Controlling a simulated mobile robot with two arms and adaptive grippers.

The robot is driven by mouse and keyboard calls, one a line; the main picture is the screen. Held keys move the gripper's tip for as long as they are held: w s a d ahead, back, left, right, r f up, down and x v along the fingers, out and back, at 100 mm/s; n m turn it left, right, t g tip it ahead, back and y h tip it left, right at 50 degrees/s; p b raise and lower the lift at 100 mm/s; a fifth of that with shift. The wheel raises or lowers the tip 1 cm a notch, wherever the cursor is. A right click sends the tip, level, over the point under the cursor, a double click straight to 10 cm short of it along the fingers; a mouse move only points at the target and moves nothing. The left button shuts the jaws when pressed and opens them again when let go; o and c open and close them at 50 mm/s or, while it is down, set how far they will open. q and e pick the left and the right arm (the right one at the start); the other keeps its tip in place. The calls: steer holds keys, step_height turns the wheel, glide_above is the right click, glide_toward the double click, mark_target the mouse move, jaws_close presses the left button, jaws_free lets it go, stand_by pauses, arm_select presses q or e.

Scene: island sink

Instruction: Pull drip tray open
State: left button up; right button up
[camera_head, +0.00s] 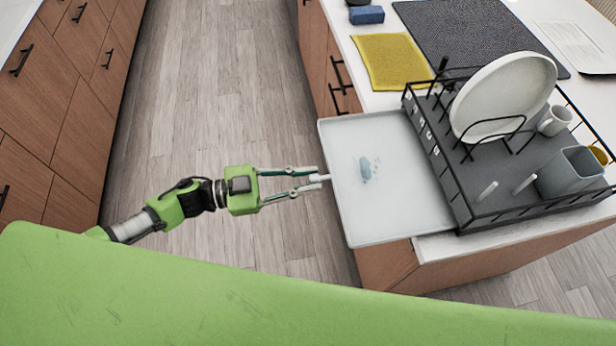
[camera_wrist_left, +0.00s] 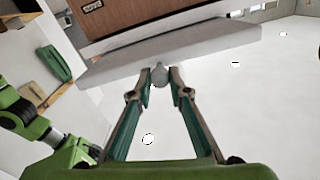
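The drip tray (camera_head: 390,205) is a pale grey, flat tray that sticks out to the left from under the black dish rack (camera_head: 450,190), beyond the counter edge. A small bluish puddle (camera_head: 366,168) lies on it. My right gripper is not in view.
The rack holds a white plate (camera_head: 503,98), a white mug (camera_head: 554,120) and a grey cup (camera_head: 572,172). A yellow cloth (camera_head: 392,62) and a blue sponge (camera_head: 367,14) lie on the counter behind. Open wooden floor (camera_head: 220,110) lies left of the tray, before wooden cabinets (camera_head: 60,90).

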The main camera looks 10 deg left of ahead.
arm_select(q)
steer(key=o, duration=0.3)
steer(key=shift+o, duration=0.2)
steer(key=shift+a, duration=0.1)
steer(key=v, duration=1.2)
